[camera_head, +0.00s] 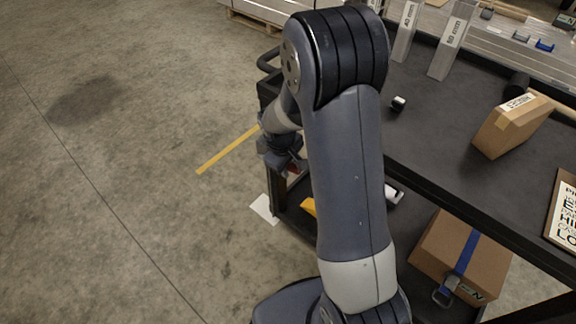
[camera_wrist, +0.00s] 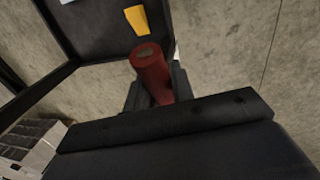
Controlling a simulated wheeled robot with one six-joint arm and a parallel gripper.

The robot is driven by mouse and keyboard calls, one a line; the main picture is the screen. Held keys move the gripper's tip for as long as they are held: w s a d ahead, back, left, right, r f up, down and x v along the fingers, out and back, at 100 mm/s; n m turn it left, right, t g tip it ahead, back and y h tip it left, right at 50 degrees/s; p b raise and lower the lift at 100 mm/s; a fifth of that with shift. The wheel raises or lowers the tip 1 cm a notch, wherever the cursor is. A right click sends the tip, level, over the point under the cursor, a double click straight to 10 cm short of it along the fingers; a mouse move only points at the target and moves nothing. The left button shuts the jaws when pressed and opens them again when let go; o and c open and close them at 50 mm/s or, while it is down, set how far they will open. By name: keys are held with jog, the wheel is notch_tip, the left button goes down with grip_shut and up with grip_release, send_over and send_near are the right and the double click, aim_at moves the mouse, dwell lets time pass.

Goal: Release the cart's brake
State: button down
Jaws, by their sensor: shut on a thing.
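In the wrist view, a red round-ended handle (camera_wrist: 151,75) stands between the two dark fingers of my gripper (camera_wrist: 157,98), which is shut on it. I take it to be the brake lever of the cart. In the head view, my gripper (camera_head: 283,158) is at the left end of the dark cart (camera_head: 420,110), low beside its frame. Only a small bit of red (camera_head: 292,172) shows there; my arm hides most of it. The lever's lower end and pivot are hidden.
On the cart's top lie a cardboard box (camera_head: 508,127), clear upright holders (camera_head: 452,40) and a printed sign (camera_head: 563,210). A larger box with a blue strap (camera_head: 440,250) sits on the lower shelf. The concrete floor at the left is open, with a yellow line (camera_head: 228,150).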

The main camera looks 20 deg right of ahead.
jog(key=p, duration=0.1)
jog(key=r+g+p, duration=0.1)
jog(key=r+h+p, duration=0.1)
jog(key=shift+w+a+r, duration=0.15)
jog(key=shift+w+a, duration=0.1)
jog(key=shift+w, duration=0.1)
jog(key=shift+w+a+r+g+h+p, duration=0.15)
jog(key=shift+w+r+g+h+p, duration=0.2)
jog(key=shift+g+p, duration=0.45)
jog(key=c, duration=1.2)
grip_release()
jog(key=p+v, duration=0.1)
jog(key=v, duration=0.9)
jog(key=shift+a+r, duration=0.2)
jog(key=shift+r, duration=0.15)
